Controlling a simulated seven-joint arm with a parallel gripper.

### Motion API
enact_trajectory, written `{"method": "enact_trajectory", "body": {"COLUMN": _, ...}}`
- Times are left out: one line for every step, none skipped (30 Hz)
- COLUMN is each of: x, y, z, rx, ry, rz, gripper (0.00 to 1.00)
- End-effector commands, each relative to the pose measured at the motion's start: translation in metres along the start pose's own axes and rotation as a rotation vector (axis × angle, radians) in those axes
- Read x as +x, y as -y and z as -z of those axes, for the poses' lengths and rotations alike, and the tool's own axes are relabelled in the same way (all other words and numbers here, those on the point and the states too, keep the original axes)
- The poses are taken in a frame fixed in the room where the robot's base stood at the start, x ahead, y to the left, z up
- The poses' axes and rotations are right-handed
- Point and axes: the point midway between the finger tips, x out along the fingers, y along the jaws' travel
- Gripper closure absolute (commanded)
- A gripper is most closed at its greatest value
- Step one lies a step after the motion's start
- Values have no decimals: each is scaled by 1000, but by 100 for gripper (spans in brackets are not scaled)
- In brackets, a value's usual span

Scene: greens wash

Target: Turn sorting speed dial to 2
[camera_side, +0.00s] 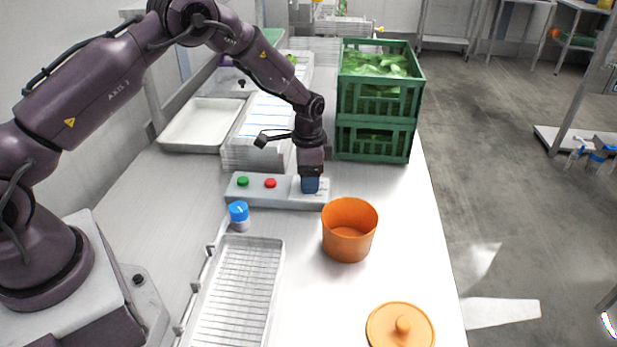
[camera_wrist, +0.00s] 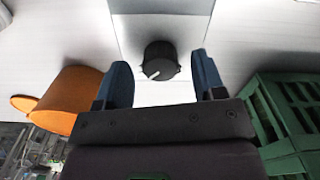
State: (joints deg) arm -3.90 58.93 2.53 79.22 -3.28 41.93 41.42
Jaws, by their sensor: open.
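The speed dial is a round black knob (camera_wrist: 160,61) with a white pointer line, set on the pale face of the control box. In the wrist view it lies just beyond and between my two blue fingertips, with space on both sides. The pointer aims to the lower left in that view; no numbers are readable. My gripper (camera_side: 310,185) is over the right end of the grey control box (camera_side: 285,202) in the side view and hides the dial there. The open fingers also show in the wrist view (camera_wrist: 162,80). I cannot tell if they touch the box.
A green button (camera_side: 243,181) and red button (camera_side: 270,183) are on the box's left part. Stacked green crates (camera_side: 376,138) stand behind right.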

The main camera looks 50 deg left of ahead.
Motion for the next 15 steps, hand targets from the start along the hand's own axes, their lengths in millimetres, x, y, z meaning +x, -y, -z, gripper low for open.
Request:
{"method": "enact_trajectory", "body": {"x": 4, "y": 0, "z": 0, "rx": 0, "ry": 1, "rz": -1, "gripper": 37}}
{"method": "enact_trajectory", "body": {"x": 6, "y": 0, "z": 0, "rx": 0, "ry": 1, "rz": 0, "gripper": 37}}
{"method": "enact_trajectory", "body": {"x": 8, "y": 0, "z": 0, "rx": 0, "ry": 0, "rz": 0, "gripper": 37}}
{"method": "enact_trajectory", "body": {"x": 8, "y": 0, "z": 0, "rx": 0, "ry": 0, "rz": 1, "gripper": 37}}
{"method": "enact_trajectory", "body": {"x": 9, "y": 0, "z": 0, "rx": 0, "ry": -1, "rz": 1, "gripper": 37}}
{"method": "enact_trajectory", "body": {"x": 9, "y": 0, "z": 0, "rx": 0, "ry": -1, "rz": 1, "gripper": 37}}
{"method": "enact_trajectory", "body": {"x": 9, "y": 0, "z": 0, "rx": 0, "ry": -1, "rz": 1, "gripper": 37}}
{"method": "enact_trajectory", "body": {"x": 9, "y": 0, "z": 0, "rx": 0, "ry": -1, "rz": 1, "gripper": 37}}
{"method": "enact_trajectory", "body": {"x": 9, "y": 0, "z": 0, "rx": 0, "ry": -1, "rz": 1, "gripper": 37}}
{"method": "enact_trajectory", "body": {"x": 9, "y": 0, "z": 0, "rx": 0, "ry": -1, "rz": 1, "gripper": 37}}
{"method": "enact_trajectory", "body": {"x": 9, "y": 0, "z": 0, "rx": 0, "ry": -1, "rz": 1, "gripper": 37}}
{"method": "enact_trajectory", "body": {"x": 9, "y": 0, "z": 0, "rx": 0, "ry": 0, "rz": 1, "gripper": 37}}
{"method": "enact_trajectory", "body": {"x": 9, "y": 0, "z": 0, "rx": 0, "ry": 0, "rz": 1, "gripper": 44}}
{"method": "enact_trajectory", "body": {"x": 9, "y": 0, "z": 0, "rx": 0, "ry": 0, "rz": 1, "gripper": 51}}
{"method": "enact_trajectory", "body": {"x": 9, "y": 0, "z": 0, "rx": 0, "ry": 0, "rz": 1, "gripper": 60}}
